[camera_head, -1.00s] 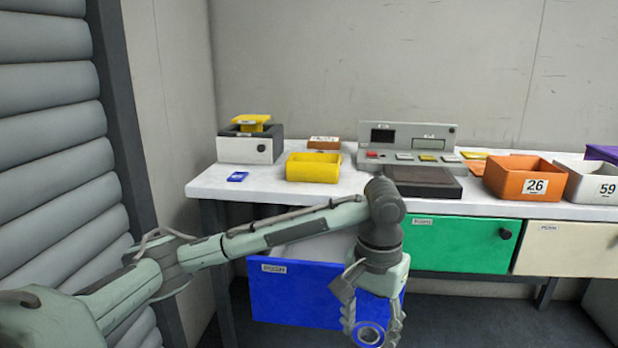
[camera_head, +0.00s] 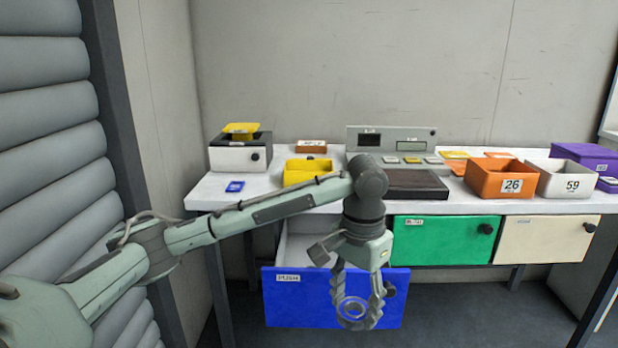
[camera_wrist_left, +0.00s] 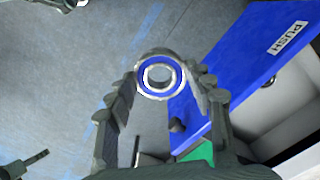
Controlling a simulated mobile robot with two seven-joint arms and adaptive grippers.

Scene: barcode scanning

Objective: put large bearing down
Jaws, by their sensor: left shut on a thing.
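The large bearing (camera_head: 352,308) is a metal ring, with a blue band around its bore in the left wrist view (camera_wrist_left: 159,75). My left gripper (camera_head: 354,318) points down and is shut on the bearing, holding it between its fingertips. In the head view the gripper and bearing are in front of the blue drawer front (camera_head: 300,308). In the left wrist view the bearing is over the grey floor, beside the blue drawer front (camera_wrist_left: 240,85). My right gripper is not in view.
The blue drawer is pulled open under the white table (camera_head: 215,192). The green drawer (camera_head: 440,240) and cream drawer (camera_head: 540,240) look shut. On the table are a yellow bin (camera_head: 305,177), an orange bin (camera_head: 500,185), a white bin (camera_head: 567,183) and a scanner console (camera_head: 395,140).

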